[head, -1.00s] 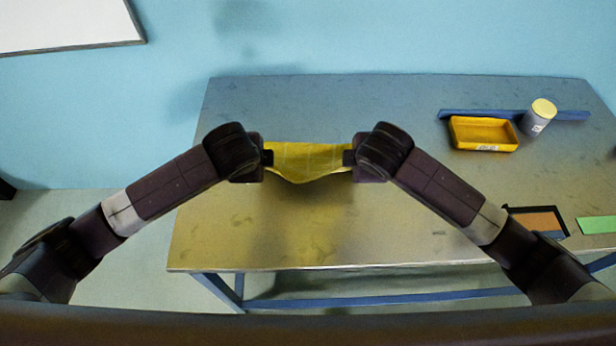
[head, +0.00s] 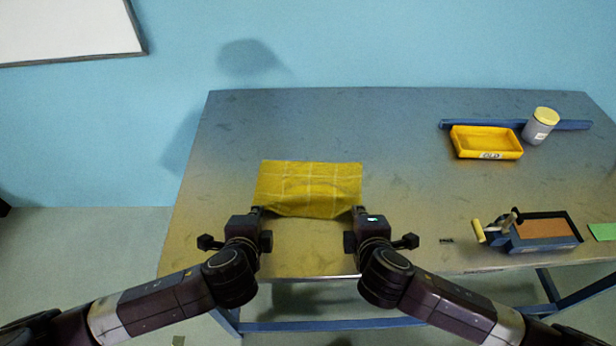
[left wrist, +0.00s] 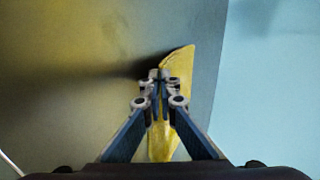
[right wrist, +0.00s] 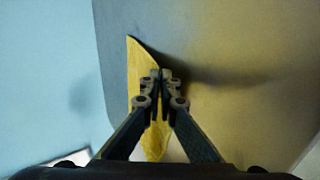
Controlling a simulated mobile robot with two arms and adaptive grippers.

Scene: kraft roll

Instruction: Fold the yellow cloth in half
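The yellow checked cloth (head: 308,186) is on the left half of the table in the head view, spread between my two grippers, its near edge sagging in the middle. My left gripper (head: 256,211) is shut on its near left corner; the left wrist view shows the cloth (left wrist: 177,65) edge-on at the closed fingertips (left wrist: 157,77). My right gripper (head: 358,210) is shut on the near right corner; the right wrist view shows the cloth (right wrist: 140,66) at the closed fingertips (right wrist: 162,77). How much of the cloth touches the table is unclear.
The metal table (head: 400,175) is clear around the cloth. At the back right are a yellow tray (head: 487,142), a jar with a yellow lid (head: 540,126) and a blue bar (head: 470,124). At the right front are a framed brown box (head: 545,230), a yellow-handled tool (head: 494,228) and a green piece (head: 602,231).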

